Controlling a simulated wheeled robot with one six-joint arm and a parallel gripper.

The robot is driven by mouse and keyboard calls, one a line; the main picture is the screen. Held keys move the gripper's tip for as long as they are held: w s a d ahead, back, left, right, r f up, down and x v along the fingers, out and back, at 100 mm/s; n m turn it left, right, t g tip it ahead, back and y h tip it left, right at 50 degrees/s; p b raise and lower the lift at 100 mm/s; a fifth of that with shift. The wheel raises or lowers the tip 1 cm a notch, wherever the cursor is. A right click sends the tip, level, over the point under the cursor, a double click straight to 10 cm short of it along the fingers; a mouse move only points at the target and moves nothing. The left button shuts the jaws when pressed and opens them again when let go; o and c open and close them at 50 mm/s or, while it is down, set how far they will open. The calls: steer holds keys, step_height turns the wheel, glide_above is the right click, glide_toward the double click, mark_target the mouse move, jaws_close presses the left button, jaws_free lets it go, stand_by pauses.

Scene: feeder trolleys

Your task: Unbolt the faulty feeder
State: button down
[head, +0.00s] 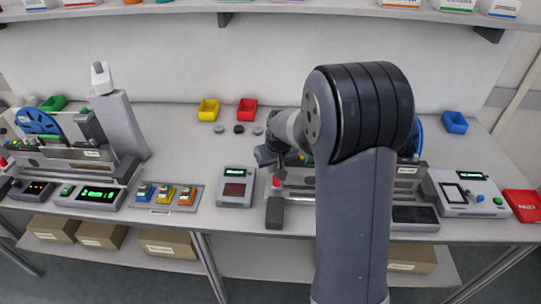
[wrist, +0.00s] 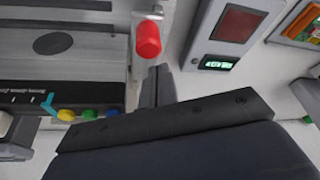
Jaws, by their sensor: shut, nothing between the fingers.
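A feeder unit (head: 300,184) with metal rails sits right of centre in the head view, largely hidden behind my arm. Part of a blue reel (head: 418,135) shows past the arm. A red knob (head: 276,182) is at the unit's left end; it shows close up in the wrist view (wrist: 147,40), beside a grey metal body (wrist: 75,65). My gripper (wrist: 156,84) is shut and empty, just below the red knob in the wrist view, with no clear contact. Another feeder (head: 75,155) with a blue reel (head: 37,121) stands at the left. Which feeder is faulty cannot be told.
A box with a red screen (head: 237,188) stands left of the unit. Coloured pieces (head: 165,193) lie in a tray farther left. A white device (head: 465,192) and a red bin (head: 522,204) are at the right. Open bench lies behind, with yellow (head: 208,109) and red (head: 246,108) bins.

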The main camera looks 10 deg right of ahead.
steer(key=shift+s+d, duration=0.1)
steer(key=shift+s, duration=0.55)
steer(key=s+a, duration=0.1)
steer(key=s, duration=0.2)
steer(key=s+a+b, duration=0.1)
steer(key=s, duration=0.2)
steer(key=s+a+b, duration=0.1)
steer(key=s, duration=0.2)
steer(key=shift+s+f, duration=0.1)
steer(key=shift+s, duration=0.2)
steer(key=shift+f, duration=0.1)
